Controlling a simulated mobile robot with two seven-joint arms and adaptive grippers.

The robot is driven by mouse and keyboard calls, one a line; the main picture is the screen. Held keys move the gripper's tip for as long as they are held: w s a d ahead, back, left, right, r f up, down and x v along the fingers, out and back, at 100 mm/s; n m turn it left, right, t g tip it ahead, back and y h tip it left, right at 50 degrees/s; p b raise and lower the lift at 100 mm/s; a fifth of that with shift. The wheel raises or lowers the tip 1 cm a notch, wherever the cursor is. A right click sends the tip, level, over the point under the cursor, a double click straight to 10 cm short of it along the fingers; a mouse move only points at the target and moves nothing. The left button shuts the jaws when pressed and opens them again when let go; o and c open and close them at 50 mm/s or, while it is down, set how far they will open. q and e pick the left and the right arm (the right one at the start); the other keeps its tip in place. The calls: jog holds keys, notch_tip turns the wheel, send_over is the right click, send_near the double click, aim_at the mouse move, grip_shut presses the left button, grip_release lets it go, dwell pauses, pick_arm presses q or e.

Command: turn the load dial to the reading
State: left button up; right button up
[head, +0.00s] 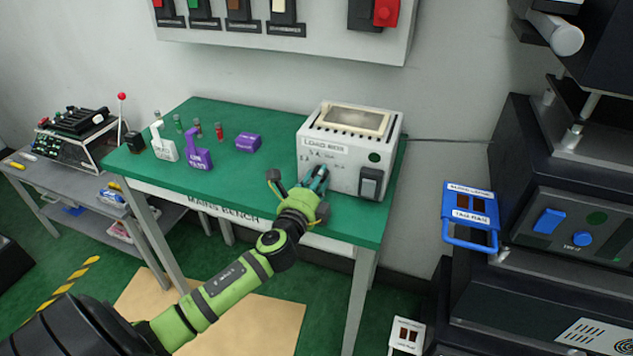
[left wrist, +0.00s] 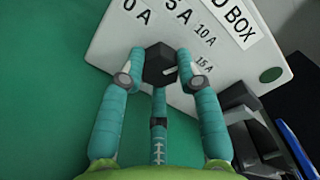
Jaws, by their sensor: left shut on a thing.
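The load box (head: 343,160) is a white box on the right of the green bench. Its front carries a "LOAD BOX" label and readings. In the head view the gripper hides the dial. My right gripper is not in view.
A blue-handled unit (head: 470,215) stands right of the bench.

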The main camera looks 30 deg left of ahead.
pick_arm(q)
jog(key=n, duration=0.4)
jog(key=shift+d+f+n, duration=0.15)
jog(key=shift+f+n, duration=0.05)
jog(key=shift+n, duration=1.9)
jog(key=o, duration=1.1)
jog(key=shift+r, duration=0.1)
jog(key=shift+o, duration=0.2)
jog(key=shift+r, duration=0.1)
jog(key=shift+s, duration=0.1)
jog(key=v, duration=1.1)
jog(key=shift+s, duration=0.4)
